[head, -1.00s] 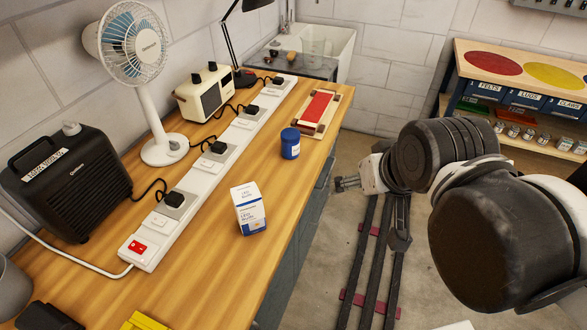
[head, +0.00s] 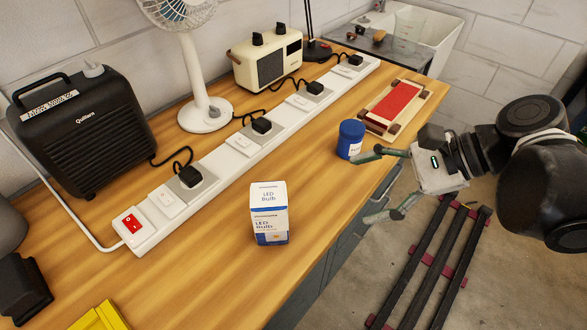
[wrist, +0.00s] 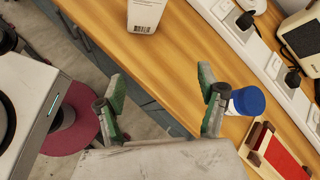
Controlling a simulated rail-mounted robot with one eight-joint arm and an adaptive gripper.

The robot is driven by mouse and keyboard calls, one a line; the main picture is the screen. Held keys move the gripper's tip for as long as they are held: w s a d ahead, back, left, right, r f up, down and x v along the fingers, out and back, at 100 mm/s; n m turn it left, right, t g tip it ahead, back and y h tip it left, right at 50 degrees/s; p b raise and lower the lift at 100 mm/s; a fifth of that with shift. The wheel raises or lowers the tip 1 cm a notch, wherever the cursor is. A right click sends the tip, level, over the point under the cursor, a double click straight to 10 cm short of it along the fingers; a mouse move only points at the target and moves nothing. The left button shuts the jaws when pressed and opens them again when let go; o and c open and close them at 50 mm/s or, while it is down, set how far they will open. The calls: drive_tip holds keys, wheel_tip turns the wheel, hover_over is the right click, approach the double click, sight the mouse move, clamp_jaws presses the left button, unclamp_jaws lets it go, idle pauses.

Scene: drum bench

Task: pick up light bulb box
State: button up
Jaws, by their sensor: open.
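The light bulb box (head: 269,214) is a small white and blue carton marked "LED Bulb". It stands upright on the wooden bench near its front edge, and its lower part shows at the top of the wrist view (wrist: 145,14). My gripper (head: 372,185) is open and empty, to the right of the box and apart from it, at the bench's front edge. In the wrist view its two green-padded fingers (wrist: 162,92) are spread wide, with the box beyond them.
A blue-lidded jar (head: 350,140) stands close to my gripper's far finger. A white power strip (head: 240,146) with plugs runs behind the box. A red sanding block (head: 394,104) lies farther right. A black heater (head: 84,135) and a fan (head: 204,113) stand behind. Bench around the box is clear.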

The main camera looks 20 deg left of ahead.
sight(270, 212)
drive_tip(key=s+a+f+m+g+y+b, duration=0.1)
drive_tip(key=a, duration=0.2)
drive_tip(key=s+a+f+g+y+b, duration=0.1)
drive_tip(key=a+g+b, duration=0.1)
drive_tip(key=a, duration=0.2)
drive_tip(key=s+a+f+m+g+y+b, duration=0.1)
drive_tip(key=s+a+b, duration=0.1)
drive_tip(key=a, duration=0.2)
drive_tip(key=shift+m+g+y, duration=0.3)
drive_tip(key=shift+g+y, duration=0.1)
drive_tip(key=x, duration=0.1)
drive_tip(key=b+x, duration=0.1)
drive_tip(key=x, duration=0.1)
drive_tip(key=shift+s+a, duration=0.15)
drive_tip(key=shift+s, duration=0.3)
drive_tip(key=shift+x, duration=0.85)
drive_tip(key=shift+c, duration=0.5)
drive_tip(key=c, duration=1.2)
